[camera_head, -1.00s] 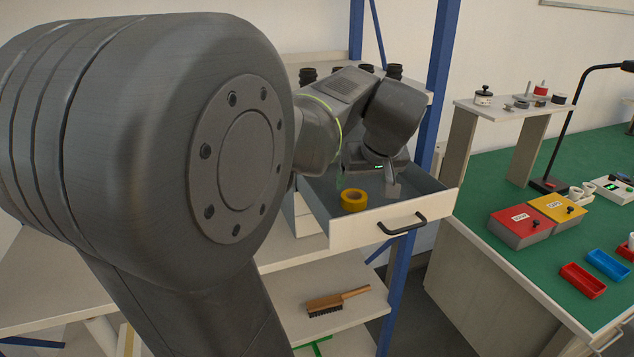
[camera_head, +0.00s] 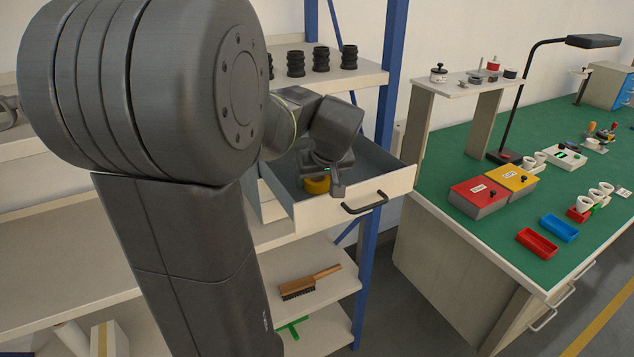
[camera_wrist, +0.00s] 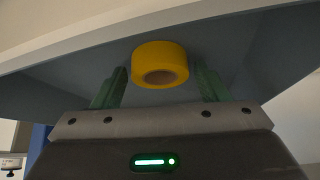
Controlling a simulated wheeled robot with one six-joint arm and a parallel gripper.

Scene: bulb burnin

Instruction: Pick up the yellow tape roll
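The yellow tape roll (camera_head: 317,185) lies in the open drawer (camera_head: 376,187) of the shelf unit, partly hidden behind my gripper in the head view. In the wrist view the tape roll (camera_wrist: 160,64) is centred ahead, between and a little beyond the fingertips. My gripper (camera_wrist: 160,86) is open, with one green finger on each side of the roll. There is a gap between each finger and the roll. In the head view my gripper (camera_head: 325,184) is down inside the drawer, and its fingers are mostly hidden.
The drawer's front has a dark handle (camera_head: 364,203). A blue shelf post (camera_head: 392,70) rises behind. A wooden brush (camera_head: 310,283) lies on the shelf below. At right, a green workbench (camera_head: 460,160) holds red and yellow boxes and small trays.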

